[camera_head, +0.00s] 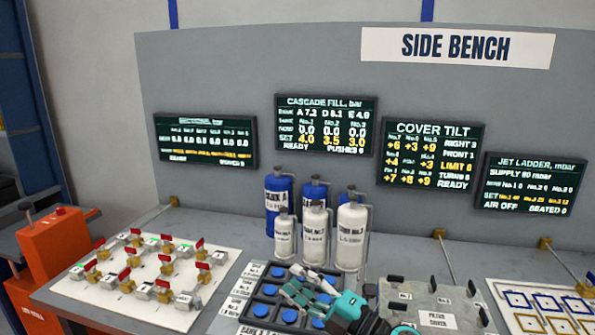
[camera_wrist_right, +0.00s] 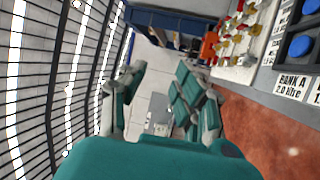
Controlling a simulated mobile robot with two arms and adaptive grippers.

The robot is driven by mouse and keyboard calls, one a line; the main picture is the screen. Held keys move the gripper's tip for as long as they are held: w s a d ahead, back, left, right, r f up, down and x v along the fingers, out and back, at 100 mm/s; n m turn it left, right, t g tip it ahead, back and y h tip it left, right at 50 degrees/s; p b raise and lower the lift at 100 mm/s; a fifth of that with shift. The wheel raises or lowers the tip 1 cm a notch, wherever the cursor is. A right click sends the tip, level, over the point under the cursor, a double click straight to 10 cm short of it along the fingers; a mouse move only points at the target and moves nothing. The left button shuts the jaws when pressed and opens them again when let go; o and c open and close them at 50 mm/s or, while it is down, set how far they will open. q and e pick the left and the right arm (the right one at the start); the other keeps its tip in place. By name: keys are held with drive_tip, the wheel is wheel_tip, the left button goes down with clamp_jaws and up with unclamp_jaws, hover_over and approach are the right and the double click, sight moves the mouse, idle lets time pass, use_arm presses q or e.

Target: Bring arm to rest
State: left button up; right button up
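My right gripper (camera_head: 298,282) shows at the bottom centre of the head view, in front of the black panel with blue round buttons (camera_head: 268,290). In the right wrist view its two teal and grey fingers (camera_wrist_right: 155,95) stand apart with nothing between them, and bare grey floor shows through the gap. The gripper is open and empty. My left gripper is in neither view.
Blue and white cylinders (camera_head: 350,235) stand behind the button panel. A white board with red-handled valves (camera_head: 95,300) lies at left, near an orange box (camera_head: 55,240). A grey cover plate (camera_head: 440,295) lies right. Screens (camera_head: 325,125) hang on the back panel.

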drive_tip(key=s+d+f+m+t+h, duration=0.1)
drive_tip(key=s+d+f+m+h, duration=0.3)
drive_tip(key=d+f+m+h, duration=0.55)
drive_tip(key=s+d+f+m+t+h, duration=0.1)
drive_tip(key=s+d+f+m+h, duration=0.5)
drive_tip(key=m, duration=0.7)
drive_tip(key=s+d+f+m+g, duration=0.1)
drive_tip(key=s+d+f+g, duration=0.2)
drive_tip(key=s, duration=0.4)
drive_tip(key=s+f+m+g+h, duration=0.1)
drive_tip(key=s+f+g, duration=0.3)
drive_tip(key=s, duration=0.4)
drive_tip(key=s+d+f+m+g, duration=0.1)
drive_tip(key=s+d+f+g, duration=0.2)
drive_tip(key=s, duration=0.4)
wheel_tip(320, 180, down, 28)
drive_tip(key=s+a+r+g, duration=0.1)
drive_tip(key=s+g, duration=0.1)
drive_tip(key=s+d+f, duration=0.2)
drive_tip(key=s+f, duration=1.4)
drive_tip(key=shift+d+g, duration=0.35)
drive_tip(key=shift+g, duration=0.05)
drive_tip(key=shift+f, duration=0.1)
drive_tip(key=shift+d+n, duration=0.15)
drive_tip(key=shift+n, duration=0.1)
